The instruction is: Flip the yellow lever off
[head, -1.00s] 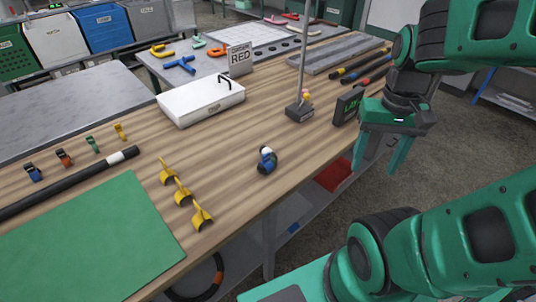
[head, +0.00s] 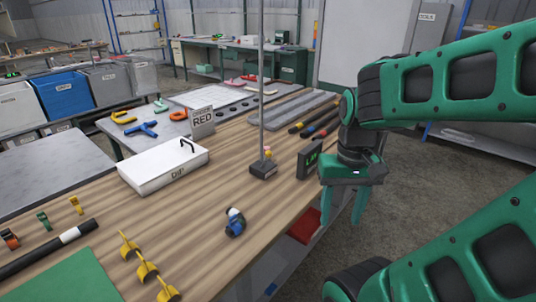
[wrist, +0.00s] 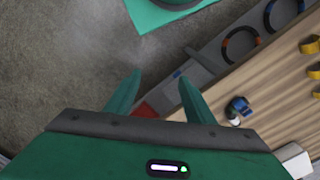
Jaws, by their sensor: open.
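No lever shows clearly. A small yellow piece (head: 75,205) stands on the wooden bench at the left, in a row with a green piece (head: 44,220) and an orange one (head: 10,239); whether it bears a lever is too small to tell. Several yellow curved clips (head: 147,270) stand nearer the front edge. They show partly in the wrist view (wrist: 311,45) at the right edge. My gripper (head: 342,210) is open and empty, pointing down beyond the bench's right edge, far from the yellow pieces. Its fingers also show in the wrist view (wrist: 158,88).
The wooden bench (head: 205,200) holds a white box (head: 150,175), a blue and white object (head: 235,222), a dark-based pole (head: 263,169), a small display (head: 309,159) and a black hose (head: 40,252). Floor to the right is open.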

